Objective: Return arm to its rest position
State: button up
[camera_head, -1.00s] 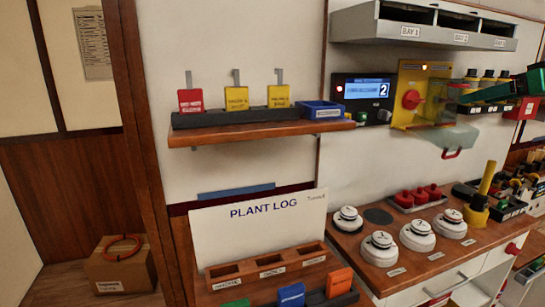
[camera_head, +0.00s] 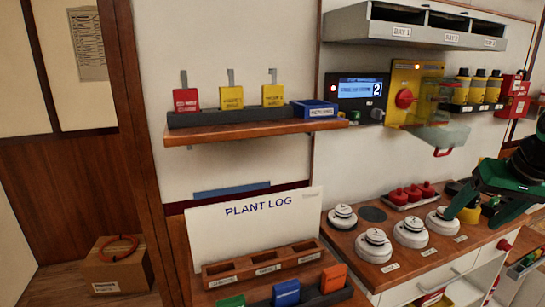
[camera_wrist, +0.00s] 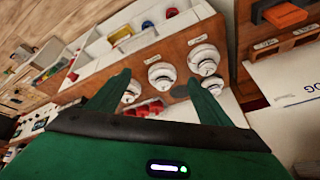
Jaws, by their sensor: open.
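My gripper (camera_wrist: 162,95) shows in the wrist view as two dark green fingers set apart, with nothing between them that it holds. Behind the fingers are the white round detectors (camera_wrist: 162,75) on the wooden counter. In the head view my dark green gripper and arm (camera_head: 505,180) are at the right edge, above the right part of the counter. They partly cover the yellow item (camera_head: 468,214) behind the detectors (camera_head: 411,231).
The shelf (camera_head: 250,130) holds red and yellow tags and a blue tray (camera_head: 318,109). A control panel (camera_head: 360,92), a yellow box (camera_head: 405,90) and yellow bottles (camera_head: 480,88) are on the wall. The plant log board (camera_head: 255,222) stands front left. A cardboard box (camera_head: 115,268) is on the floor.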

jog(key=s+a+f+m+g, duration=0.1)
jog(key=s+f, duration=0.4)
jog(key=s, duration=0.5)
jog(key=s+a+f+m+g, duration=0.2)
jog(key=s+f, duration=0.4)
jog(key=s, duration=0.5)
jog(key=shift+a+g, duration=0.6)
jog(key=shift+g, duration=0.6)
jog(key=shift+f, duration=0.1)
jog(key=shift+w+f, duration=0.25)
jog(key=shift+w, duration=0.4)
